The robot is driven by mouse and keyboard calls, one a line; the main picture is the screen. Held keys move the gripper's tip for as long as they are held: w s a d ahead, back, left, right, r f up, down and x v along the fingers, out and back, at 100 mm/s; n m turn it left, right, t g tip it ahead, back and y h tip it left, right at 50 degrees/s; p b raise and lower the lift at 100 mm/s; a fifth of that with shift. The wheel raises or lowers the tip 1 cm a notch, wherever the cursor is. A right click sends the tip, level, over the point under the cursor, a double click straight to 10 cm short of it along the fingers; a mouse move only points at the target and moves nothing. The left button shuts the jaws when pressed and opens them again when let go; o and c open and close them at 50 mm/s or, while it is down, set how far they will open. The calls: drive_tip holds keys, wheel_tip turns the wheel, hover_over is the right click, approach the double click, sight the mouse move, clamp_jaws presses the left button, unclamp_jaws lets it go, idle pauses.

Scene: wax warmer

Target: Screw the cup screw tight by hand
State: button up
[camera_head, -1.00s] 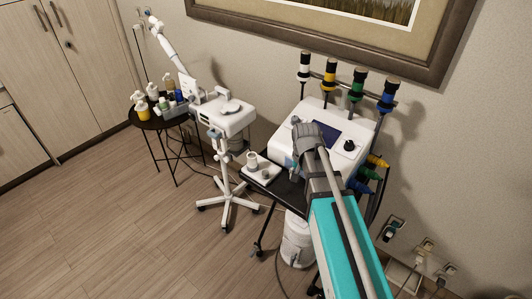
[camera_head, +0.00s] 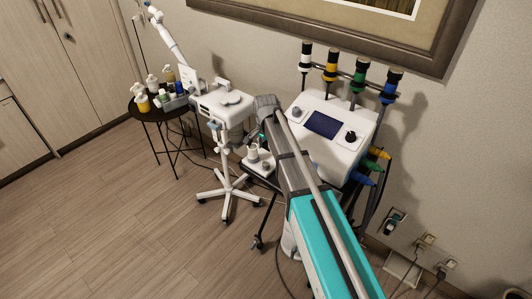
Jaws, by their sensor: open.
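A small white cup-like part (camera_head: 252,154) stands on a white base (camera_head: 258,168) on the black cart, low in the middle of the head view. The cup screw itself is too small to tell apart. My gripper (camera_head: 261,142) is at the end of my arm, just above and beside the cup-like part. It is open. The grey wrist and arm hide much of the gripper, and I cannot tell whether it touches the cup.
A white machine with a dark screen (camera_head: 323,124) stands to the right, with several coloured handpieces behind it. A white wheeled stand (camera_head: 224,108) is close on the left. A round black side table (camera_head: 150,116) holds bottles. The floor at front left is clear.

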sight(266, 163)
drive_tip(key=shift+f, duration=0.2)
drive_tip(key=shift+f+b, duration=3.55)
drive_tip(key=shift+b, duration=0.15)
drive_tip(key=shift+f, duration=0.2)
drive_tip(key=c, duration=0.8)
drive_tip(key=m, duration=0.5)
drive_tip(key=shift+m, duration=0.4)
drive_tip(key=o, duration=0.8)
